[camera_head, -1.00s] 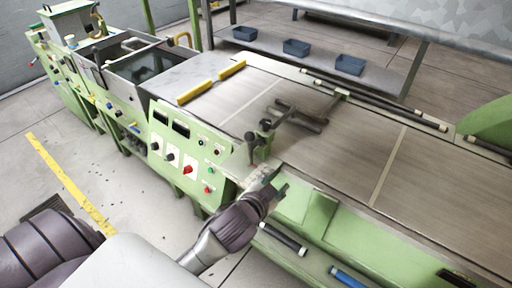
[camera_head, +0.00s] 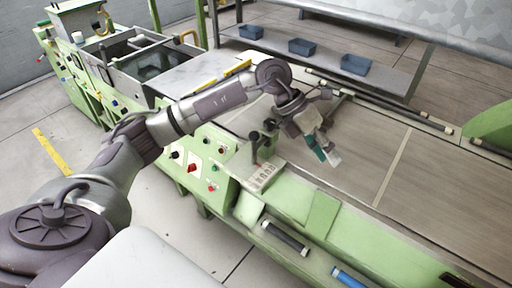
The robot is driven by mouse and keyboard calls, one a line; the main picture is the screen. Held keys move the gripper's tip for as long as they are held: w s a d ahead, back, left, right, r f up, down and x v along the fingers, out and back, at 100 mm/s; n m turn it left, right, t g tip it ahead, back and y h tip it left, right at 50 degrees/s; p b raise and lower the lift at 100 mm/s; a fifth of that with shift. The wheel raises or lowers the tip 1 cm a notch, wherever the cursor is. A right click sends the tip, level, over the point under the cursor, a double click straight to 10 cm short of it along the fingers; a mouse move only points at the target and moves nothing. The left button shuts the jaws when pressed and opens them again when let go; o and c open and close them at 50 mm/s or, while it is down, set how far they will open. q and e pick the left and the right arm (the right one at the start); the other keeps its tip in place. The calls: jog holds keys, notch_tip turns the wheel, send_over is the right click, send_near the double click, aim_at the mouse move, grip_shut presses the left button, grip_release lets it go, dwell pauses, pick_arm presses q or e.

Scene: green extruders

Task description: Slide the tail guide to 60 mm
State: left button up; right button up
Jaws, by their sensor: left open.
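My left arm reaches across from the left, and my left gripper (camera_head: 325,156) hangs over the belt with its teal and pale fingers open and empty. A dark guide assembly lies across the belt; its far part (camera_head: 337,101) shows behind the gripper, and its middle is hidden by my wrist. At the near edge stands a dark post with a knob (camera_head: 255,150). Next to it is a pale marked plate (camera_head: 265,177), too small to read. I cannot tell whether the gripper touches the guide. My right gripper is out of view.
The green machine has a control panel (camera_head: 195,160) with knobs left of the guide. The belt (camera_head: 420,200) is clear to the right. Yellow bars (camera_head: 235,70) lie behind my forearm. Blue bins (camera_head: 302,47) sit on a shelf behind.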

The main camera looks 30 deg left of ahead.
pick_arm(q)
jog(key=w+a+r+n+y, duration=0.15)
jog(key=a+y, duration=0.45)
jog(key=a, duration=0.7)
jog(key=r+y, duration=0.2)
send_over(254, 147)
jog(key=shift+w+a+n+g, duration=0.3)
jog(key=shift+n, duration=0.05)
notch_tip(254, 147, down, 14)
jog(key=p, duration=0.3)
jog(key=shift+d+r+p, duration=0.1)
jog(key=shift+p, duration=0.2)
grip_shut()
